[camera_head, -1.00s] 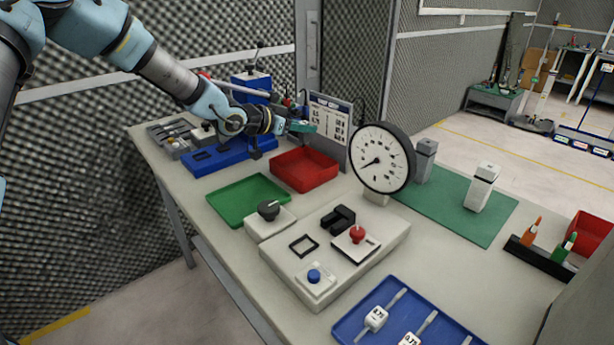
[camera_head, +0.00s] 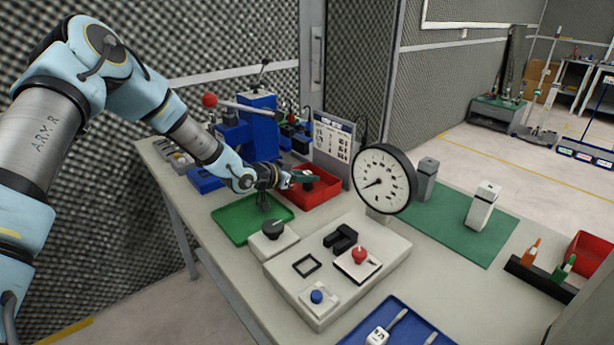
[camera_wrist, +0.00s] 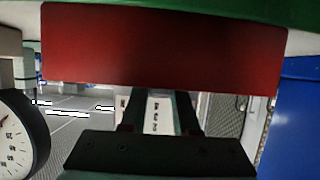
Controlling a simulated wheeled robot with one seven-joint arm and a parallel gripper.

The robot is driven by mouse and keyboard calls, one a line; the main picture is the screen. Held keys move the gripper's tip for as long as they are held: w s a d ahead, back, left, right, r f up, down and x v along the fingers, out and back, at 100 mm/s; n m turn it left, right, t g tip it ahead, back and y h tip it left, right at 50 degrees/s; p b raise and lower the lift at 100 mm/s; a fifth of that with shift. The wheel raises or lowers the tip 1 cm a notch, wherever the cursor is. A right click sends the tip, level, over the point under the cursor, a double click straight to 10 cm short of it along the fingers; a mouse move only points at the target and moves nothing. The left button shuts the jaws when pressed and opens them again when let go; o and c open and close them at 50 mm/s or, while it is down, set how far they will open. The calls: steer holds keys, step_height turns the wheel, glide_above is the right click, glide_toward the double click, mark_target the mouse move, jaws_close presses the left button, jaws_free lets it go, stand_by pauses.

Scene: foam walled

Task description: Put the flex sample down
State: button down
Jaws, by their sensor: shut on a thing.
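My gripper (camera_head: 306,178) is low over the red tray (camera_head: 326,193), just to the right of the green tray (camera_head: 233,222). Its fingers point sideways toward the sign board and gauge. It is shut on the flex sample, which is too small and covered to make out in the head view. In the wrist view the gripper (camera_wrist: 158,103) has a pale patch with dark marks between its two dark fingers. I cannot tell whether that is the sample or the sign behind. The red tray (camera_wrist: 160,50) fills the upper part of that view.
The round gauge (camera_head: 384,180) and sign board (camera_head: 332,140) stand close right of my gripper. A blue lever press (camera_head: 258,120) stands behind it. A grey control box (camera_head: 335,265) is in front. A blue tray (camera_head: 352,338) holds labelled samples. A green mat (camera_head: 455,218) lies right.

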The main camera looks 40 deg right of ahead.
steer(key=shift+f, duration=0.2)
steer(key=c, duration=0.7)
jaws_free()
steer(key=shift+r, duration=0.1)
steer(key=shift+o, duration=0.2)
steer(key=shift+r, duration=0.1)
steer(key=b+v, duration=0.3)
steer(key=v, duration=0.9)
